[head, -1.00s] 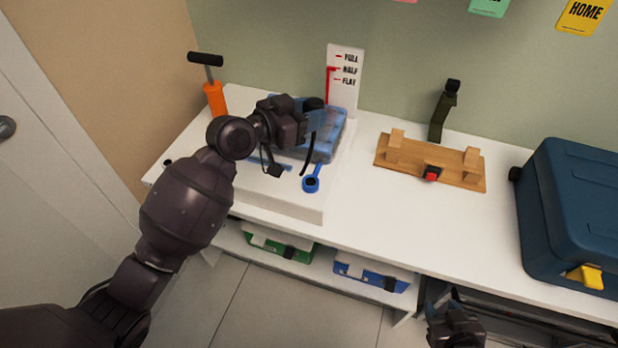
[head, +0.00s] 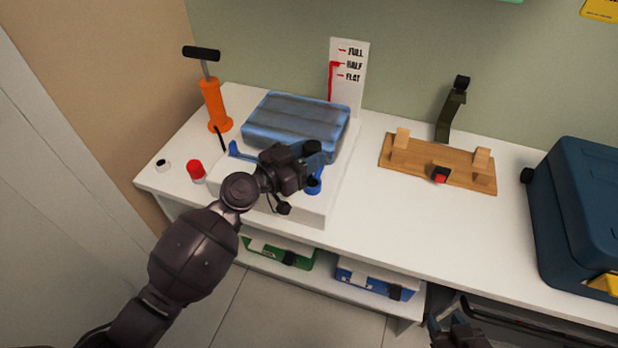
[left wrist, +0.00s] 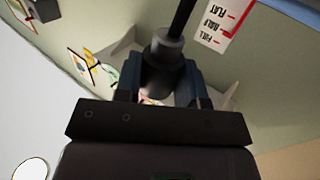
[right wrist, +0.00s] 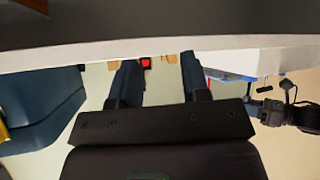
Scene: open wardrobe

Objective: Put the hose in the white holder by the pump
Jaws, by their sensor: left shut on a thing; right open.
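The orange pump (head: 213,105) with a black handle stands at the back left of the white table. A short dark piece of hose (head: 220,138) shows beside its base. A small white round holder (head: 163,165) with a dark opening sits at the table's left end, in front of the pump. My left gripper (head: 312,164) is over the white platform, right of the pump and holder. It is shut on the hose's dark end piece (left wrist: 164,55), with black hose running up from it in the left wrist view. My right gripper (right wrist: 161,75) is open and empty, below the table's front edge.
A red cap (head: 196,171) stands beside the holder. A blue-grey inflatable (head: 295,122) lies on the white platform (head: 300,212), before a gauge board (head: 347,75). A wooden stand (head: 438,165) and dark blue case (head: 585,215) are further right. The table between platform and stand is clear.

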